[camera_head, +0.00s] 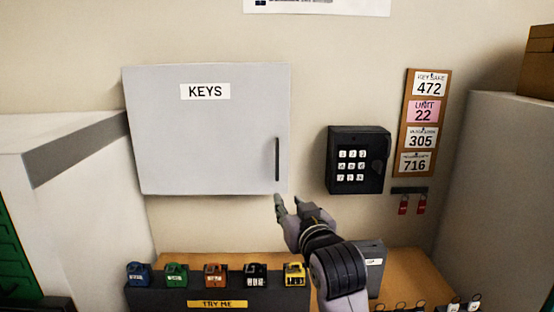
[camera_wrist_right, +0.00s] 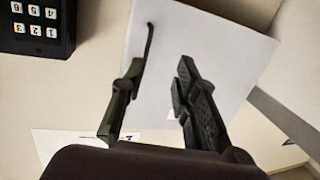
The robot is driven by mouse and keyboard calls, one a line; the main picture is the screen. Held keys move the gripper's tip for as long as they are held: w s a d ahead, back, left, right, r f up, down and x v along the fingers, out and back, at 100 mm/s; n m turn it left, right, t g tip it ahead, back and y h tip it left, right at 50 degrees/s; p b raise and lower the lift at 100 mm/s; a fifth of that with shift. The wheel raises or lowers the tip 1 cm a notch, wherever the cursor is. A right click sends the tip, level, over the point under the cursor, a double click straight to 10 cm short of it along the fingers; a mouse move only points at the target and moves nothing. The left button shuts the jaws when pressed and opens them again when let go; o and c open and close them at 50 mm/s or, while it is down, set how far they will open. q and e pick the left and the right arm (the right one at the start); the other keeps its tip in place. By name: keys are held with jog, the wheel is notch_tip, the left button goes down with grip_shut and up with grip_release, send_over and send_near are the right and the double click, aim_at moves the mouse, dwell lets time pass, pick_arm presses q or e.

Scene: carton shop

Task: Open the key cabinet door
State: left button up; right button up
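The grey key cabinet door (camera_head: 215,130), labelled KEYS, is on the wall and looks shut. Its dark vertical handle (camera_head: 277,159) is near the door's right edge. My right gripper (camera_head: 288,197) is just below the handle, near the door's lower right corner, pointing up. In the right wrist view, my right gripper (camera_wrist_right: 158,75) has its fingers spread with nothing between them. There the handle (camera_wrist_right: 149,45) is beyond the left fingertip, in front of the pale door (camera_wrist_right: 200,45). I cannot tell whether they touch. My left gripper is not in view.
A black keypad box (camera_head: 358,160) is on the wall right of the cabinet. A board of number tags (camera_head: 421,165) hangs further right. Several coloured padlocks stand on a dark TRY ME display (camera_head: 170,300) below. Tall pale cabinets flank both sides (camera_head: 80,190), (camera_head: 505,190).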

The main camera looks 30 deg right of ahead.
notch_tip(320, 180, up, 4)
jog(key=d+t, duration=0.1)
jog(key=p, duration=0.5)
send_near(277, 159)
jog(key=shift+m+h, duration=0.3)
jog(key=x, duration=0.9)
jog(key=shift+a, duration=0.1)
jog(key=shift+x, duration=0.75)
jog(key=shift+f, duration=0.15)
grip_shut()
